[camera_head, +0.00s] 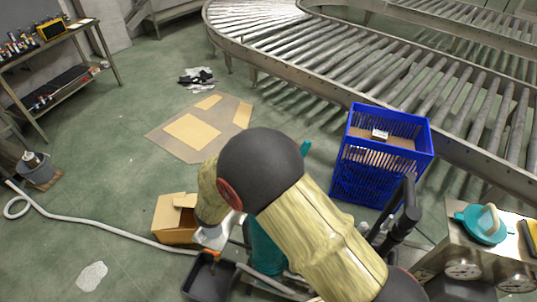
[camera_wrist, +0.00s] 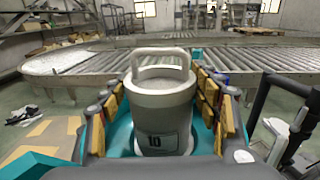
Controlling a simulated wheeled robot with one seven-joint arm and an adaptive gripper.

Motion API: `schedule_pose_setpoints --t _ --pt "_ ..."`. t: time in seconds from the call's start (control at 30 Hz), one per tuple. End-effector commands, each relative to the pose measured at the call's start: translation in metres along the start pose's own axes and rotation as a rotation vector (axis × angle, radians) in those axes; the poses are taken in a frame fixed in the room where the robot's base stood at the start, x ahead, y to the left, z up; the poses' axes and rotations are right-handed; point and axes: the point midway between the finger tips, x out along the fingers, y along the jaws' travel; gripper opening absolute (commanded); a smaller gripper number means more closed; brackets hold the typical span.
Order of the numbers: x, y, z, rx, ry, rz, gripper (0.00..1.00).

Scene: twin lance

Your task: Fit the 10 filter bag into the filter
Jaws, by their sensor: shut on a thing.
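The 10 filter bag (camera_wrist: 162,105) is a pale grey cylinder with a loop handle on top and a "10" label facing the wrist camera. My gripper (camera_wrist: 163,85) is shut on it, with yellow-padded fingers on its left and right sides. The bag stands about upright. Teal surfaces of what looks like the filter (camera_wrist: 122,138) show on both sides of its lower part. I cannot tell how deep the bag sits in it. In the head view, part of the teal filter (camera_head: 265,250) shows beside my arm, which hides the bag and my gripper.
A teal lid (camera_head: 483,226) lies on a metal cabinet at right. A blue crate (camera_head: 360,165) stands behind my arm. A cardboard box (camera_head: 172,222), black tray (camera_head: 208,281) and pale hose (camera_head: 95,222) lie at left. Roller conveyors (camera_head: 400,75) run behind.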

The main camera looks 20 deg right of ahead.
Motion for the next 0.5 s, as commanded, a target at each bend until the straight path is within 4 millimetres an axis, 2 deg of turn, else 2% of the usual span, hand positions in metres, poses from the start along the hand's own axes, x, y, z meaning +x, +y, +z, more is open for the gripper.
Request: schedule_pose_setpoints --t 0.5 --pt "0.000 0.000 -0.012 0.000 -0.001 0.000 0.19"
